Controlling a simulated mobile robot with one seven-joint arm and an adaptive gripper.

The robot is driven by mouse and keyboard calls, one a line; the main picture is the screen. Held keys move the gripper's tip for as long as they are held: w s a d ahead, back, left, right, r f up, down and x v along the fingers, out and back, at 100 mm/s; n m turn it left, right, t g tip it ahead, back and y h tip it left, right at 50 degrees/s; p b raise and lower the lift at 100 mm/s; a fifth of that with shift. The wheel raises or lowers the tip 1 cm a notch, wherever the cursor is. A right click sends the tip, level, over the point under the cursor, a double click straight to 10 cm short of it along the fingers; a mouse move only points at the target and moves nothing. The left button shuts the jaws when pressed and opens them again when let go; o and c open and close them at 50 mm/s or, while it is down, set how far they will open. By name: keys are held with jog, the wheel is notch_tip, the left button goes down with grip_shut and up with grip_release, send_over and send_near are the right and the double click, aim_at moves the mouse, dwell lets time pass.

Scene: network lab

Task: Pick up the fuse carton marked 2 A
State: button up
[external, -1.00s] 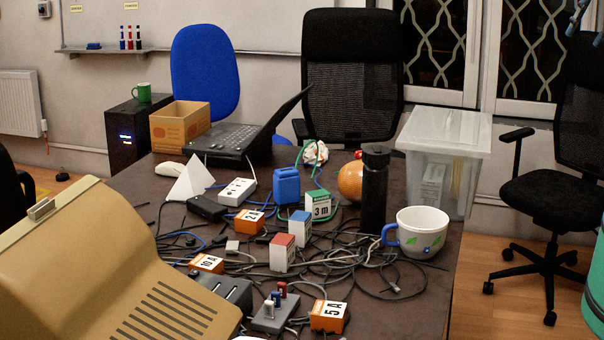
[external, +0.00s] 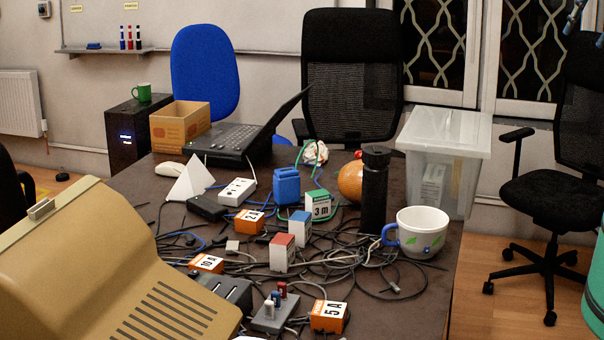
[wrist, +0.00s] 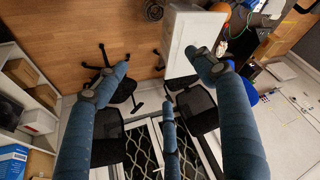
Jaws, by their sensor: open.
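The fuse carton marked 2 A (external: 249,222) is a small orange box with a white label, near the middle of the cluttered desk in the external view. Its label is small and hard to read. Cables lie around it. Similar orange cartons marked 10 A (external: 206,263) and 5 A (external: 329,316) stand nearer the front. My gripper (wrist: 160,57) has its blue-grey fingers spread wide with nothing between them in the wrist view. Only blue-grey finger parts (external: 578,17) show at the top right corner of the external view, far from the carton.
A red-and-white box (external: 282,253), a blue-and-white box (external: 299,228) and a white power strip (external: 237,191) stand near the carton. A black bottle (external: 374,192), a mug (external: 421,233) and a clear bin (external: 440,165) occupy the right side. A beige casing (external: 110,265) fills the front left.

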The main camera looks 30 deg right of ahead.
jog(key=w+a+r+m+g+b, duration=0.1)
jog(key=w+a, duration=0.5)
jog(key=w, duration=0.4)
jog(key=w+a+r+m+g, duration=0.1)
jog(key=w+a+m, duration=0.1)
jog(key=w+a, duration=0.5)
jog(key=w+a+m+g+b, duration=0.1)
jog(key=w+a, duration=0.3)
jog(key=w, duration=0.8)
jog(key=w+a+f+m, duration=0.1)
jog(key=w+a+f, duration=0.45)
jog(key=a, duration=0.25)
jog(key=w+a+f+m, duration=0.1)
jog(key=w+a+f, duration=0.3)
jog(key=w+a, duration=0.35)
jog(key=m+g+b, duration=0.2)
jog(key=m+g, duration=0.1)
send_over(250, 215)
notch_tip(250, 215, down, 31)
jog(key=shift+f, duration=0.15)
jog(key=shift+f+b, duration=0.55)
jog(key=shift+f, duration=3.75)
